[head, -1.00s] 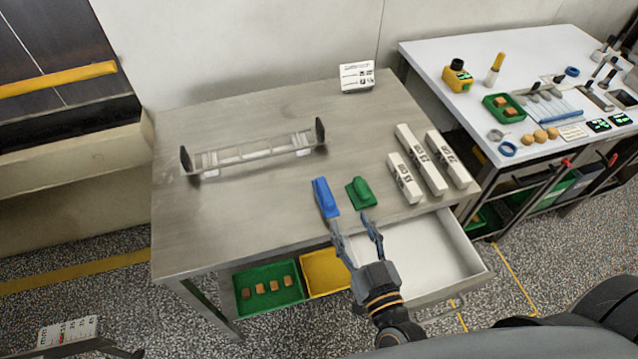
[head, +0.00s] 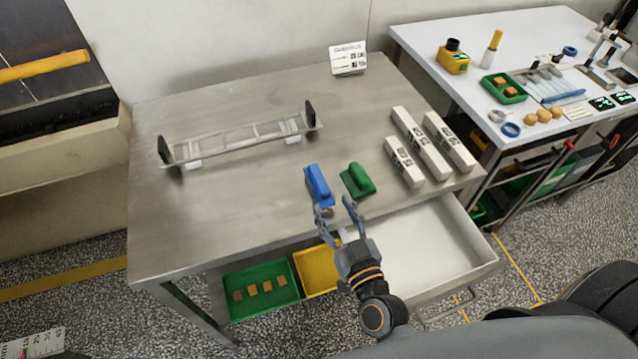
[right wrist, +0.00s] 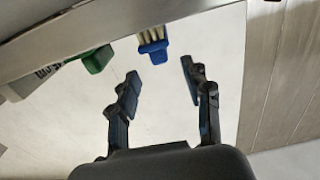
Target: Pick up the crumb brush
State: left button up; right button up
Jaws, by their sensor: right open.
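A blue brush (head: 318,186) with pale bristles lies near the front edge of the steel table (head: 230,200). It also shows in the right wrist view (right wrist: 154,50), ahead of the fingers. A green handled object (head: 357,181) lies just right of it in the head view; whether it has bristles is unclear. My right gripper (head: 336,208) is open and empty at the table's front edge, just short of the blue brush. In the right wrist view the blue brush lies beyond the gap between the open fingers (right wrist: 160,72). My left gripper is not in view.
Several white labelled bars (head: 420,144) lie to the right. A long clear rack (head: 238,141) with dark ends stands at the back left. An open white drawer (head: 425,245) is below the front edge, near my right arm. The table's left front is bare.

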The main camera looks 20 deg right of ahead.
aim_at(326, 194)
jog(key=w, duration=0.4)
jog(key=shift+a, duration=0.1)
jog(key=shift+w+a+f+p, duration=0.15)
jog(key=shift+w+p, duration=0.75)
jog(key=shift+w, duration=1.85)
jog(key=shift+s, duration=0.1)
jog(key=shift+c, duration=1.1)
grip_shut()
